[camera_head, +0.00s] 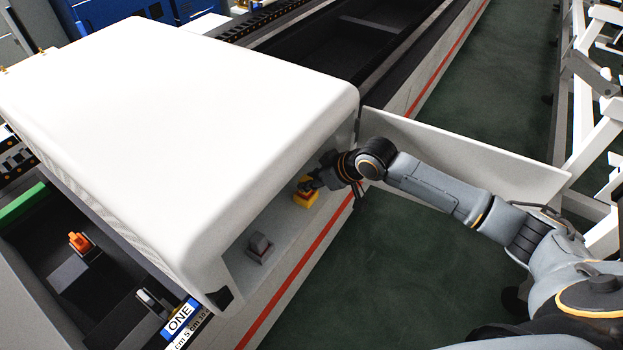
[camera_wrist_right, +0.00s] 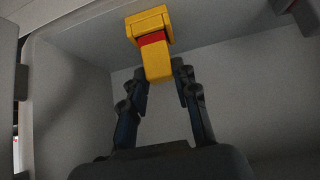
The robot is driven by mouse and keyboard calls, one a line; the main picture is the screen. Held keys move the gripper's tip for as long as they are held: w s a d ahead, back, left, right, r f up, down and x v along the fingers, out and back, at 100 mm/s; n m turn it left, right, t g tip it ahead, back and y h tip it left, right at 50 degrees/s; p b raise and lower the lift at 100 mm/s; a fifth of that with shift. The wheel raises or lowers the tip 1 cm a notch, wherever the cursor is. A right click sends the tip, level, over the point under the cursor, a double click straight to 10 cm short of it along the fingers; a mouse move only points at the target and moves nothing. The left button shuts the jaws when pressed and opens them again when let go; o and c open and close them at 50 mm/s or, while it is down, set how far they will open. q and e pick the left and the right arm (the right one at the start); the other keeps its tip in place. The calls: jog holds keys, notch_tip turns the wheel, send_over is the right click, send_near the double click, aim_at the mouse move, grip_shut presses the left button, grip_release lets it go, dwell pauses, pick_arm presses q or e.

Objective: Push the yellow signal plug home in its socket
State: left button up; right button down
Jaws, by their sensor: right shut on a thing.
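My right gripper (camera_head: 313,185) reaches into the recess under the white housing. In the right wrist view, its two dark fingers (camera_wrist_right: 161,84) are shut on the yellow plug (camera_wrist_right: 157,64), one on each side. The far end of the plug meets the yellow socket (camera_wrist_right: 148,24) on the recess wall. A red band (camera_wrist_right: 152,39) shows between the plug's yellow body and the socket. In the head view the yellow socket (camera_head: 304,199) is visible, and the gripper partly hides the plug. My left gripper is not in view.
A grey socket (camera_head: 260,246) sits on the same ledge, nearer the front. The white housing (camera_head: 180,110) overhangs the recess. An open white flap (camera_head: 465,155) stands behind my right arm. Green floor (camera_head: 375,270) lies clear below the arm.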

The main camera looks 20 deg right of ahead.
jog(key=shift+f, duration=0.55)
jog(key=c, duration=0.9)
grip_release()
jog(key=shift+c, duration=0.2)
jog(key=v, duration=1.2)
